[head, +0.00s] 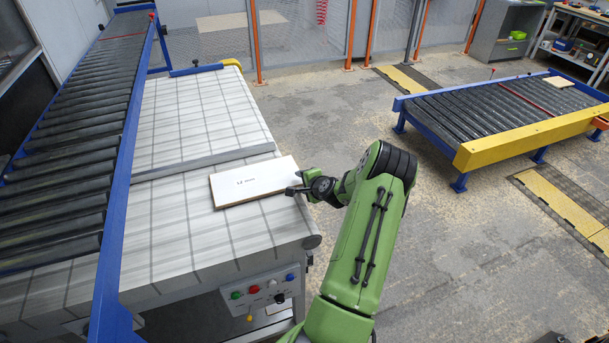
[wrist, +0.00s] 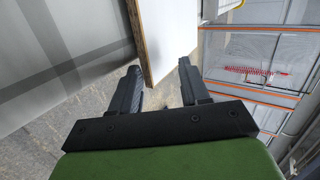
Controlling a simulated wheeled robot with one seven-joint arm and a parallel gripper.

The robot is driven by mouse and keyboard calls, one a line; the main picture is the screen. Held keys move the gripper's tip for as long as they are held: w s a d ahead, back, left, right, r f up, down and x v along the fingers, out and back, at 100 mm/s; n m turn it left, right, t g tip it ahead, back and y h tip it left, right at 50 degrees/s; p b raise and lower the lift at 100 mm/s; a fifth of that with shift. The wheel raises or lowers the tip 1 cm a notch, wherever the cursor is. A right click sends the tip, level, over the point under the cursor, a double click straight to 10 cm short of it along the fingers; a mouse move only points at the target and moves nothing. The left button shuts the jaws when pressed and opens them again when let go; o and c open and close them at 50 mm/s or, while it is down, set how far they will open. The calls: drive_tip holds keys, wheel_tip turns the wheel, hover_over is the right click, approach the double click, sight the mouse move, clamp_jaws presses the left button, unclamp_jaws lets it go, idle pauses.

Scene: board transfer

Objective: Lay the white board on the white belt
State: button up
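The white board (head: 250,182) is a flat rectangle with small dark print on top. In the head view it lies flat over the right edge part of the white belt (head: 185,231). In the wrist view the board (wrist: 168,35) shows its white face and thin brown edge, its near end between the two fingers. My gripper (head: 298,189) is at the board's right end. In the wrist view the fingers (wrist: 160,80) stand apart, with a visible gap on each side of the board. The belt (wrist: 55,50) shows at left there.
A grey bar (head: 205,161) crosses the belt behind the board. A blue-framed roller conveyor (head: 75,130) runs along the left. A second roller conveyor (head: 500,105) at right carries another small board (head: 558,81). A button panel (head: 265,291) is on the belt's front side.

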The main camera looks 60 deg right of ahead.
drive_tip(key=shift+r+g+p, duration=0.3)
drive_tip(key=shift+g+p, duration=0.1)
drive_tip(key=shift+p, duration=0.3)
drive_tip(key=shift+r+g+y+p, duration=0.1)
drive_tip(key=shift+g+y+p, duration=0.4)
drive_tip(key=shift+p, duration=0.65)
drive_tip(key=g+y+p, duration=0.1)
drive_tip(key=g+p, duration=0.1)
drive_tip(key=p, duration=0.1)
drive_tip(key=shift+s+a+r, duration=0.1)
drive_tip(key=shift+r, duration=0.1)
drive_tip(key=shift+s+a+r+g+y+p, duration=0.2)
drive_tip(key=shift+s+a+g+p, duration=0.15)
drive_tip(key=shift+s, duration=0.45)
drive_tip(key=shift+s+a+r+g+y+p, duration=0.1)
drive_tip(key=shift+s+a+r+g+p, duration=0.15)
drive_tip(key=shift+s+a, duration=0.35)
drive_tip(key=o, duration=0.6)
drive_tip(key=shift+s+d+f, duration=0.1)
drive_tip(key=shift+d, duration=0.1)
drive_tip(key=shift+c, duration=0.2)
